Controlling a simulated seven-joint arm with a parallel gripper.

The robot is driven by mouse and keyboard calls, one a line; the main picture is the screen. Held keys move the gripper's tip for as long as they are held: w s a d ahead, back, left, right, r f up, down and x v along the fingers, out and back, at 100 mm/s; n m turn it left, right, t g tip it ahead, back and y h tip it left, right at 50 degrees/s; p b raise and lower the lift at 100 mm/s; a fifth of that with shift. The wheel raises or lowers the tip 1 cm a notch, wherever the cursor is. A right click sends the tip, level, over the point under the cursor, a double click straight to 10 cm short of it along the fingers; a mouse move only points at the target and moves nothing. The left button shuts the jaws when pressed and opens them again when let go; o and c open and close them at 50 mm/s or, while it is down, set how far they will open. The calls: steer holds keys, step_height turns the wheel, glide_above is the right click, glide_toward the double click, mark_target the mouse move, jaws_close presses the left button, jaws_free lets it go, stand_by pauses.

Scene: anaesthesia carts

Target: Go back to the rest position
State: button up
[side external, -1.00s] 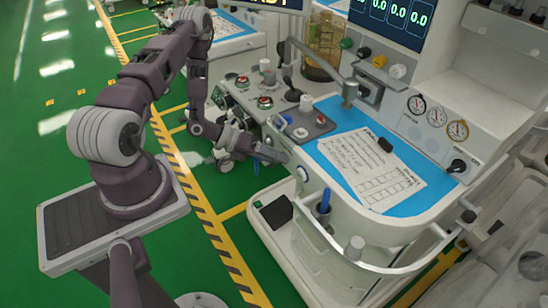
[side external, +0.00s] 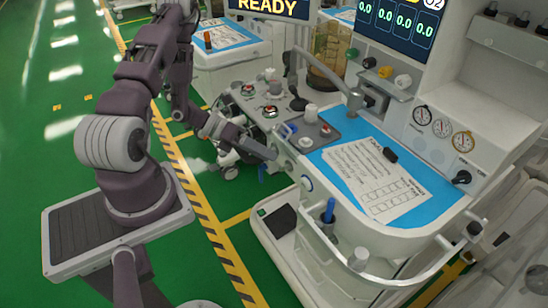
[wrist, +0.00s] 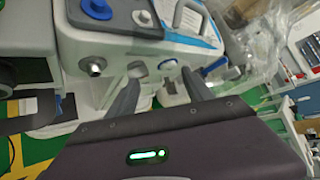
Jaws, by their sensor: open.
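My gripper (side external: 268,152) is at the left front corner of the white anaesthesia cart (side external: 400,240), beside its control panel. In the wrist view my gripper (wrist: 162,88) has its two grey fingers spread apart. No object is gripped between them. A grey knob (wrist: 167,64) on the cart's front shows beyond the gap. How close the fingertips are to the cart is hard to tell.
A blue mat (side external: 408,209) with a printed sheet (side external: 372,178) lies on the cart top. A curved rail (side external: 400,277) runs round its front. Another cart (side external: 225,60) stands behind. Green floor (side external: 50,165) is open at the left.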

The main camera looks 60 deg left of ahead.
steer(key=s+d+r+m+g, duration=0.3)
steer(key=d+r+m+g, duration=0.3)
steer(key=r+m, duration=0.4)
steer(key=s+d+r+m+g, duration=0.3)
steer(key=d+r+m, duration=0.5)
steer(key=r+m, duration=0.15)
steer(key=s+r+m+t+y, duration=0.5)
steer(key=s+r+m+y, duration=0.3)
steer(key=m, duration=1)
step_height(320, 180, up, 2)
steer(key=s, duration=0.2)
steer(key=shift+s+t, duration=0.3)
steer(key=shift+t, duration=0.1)
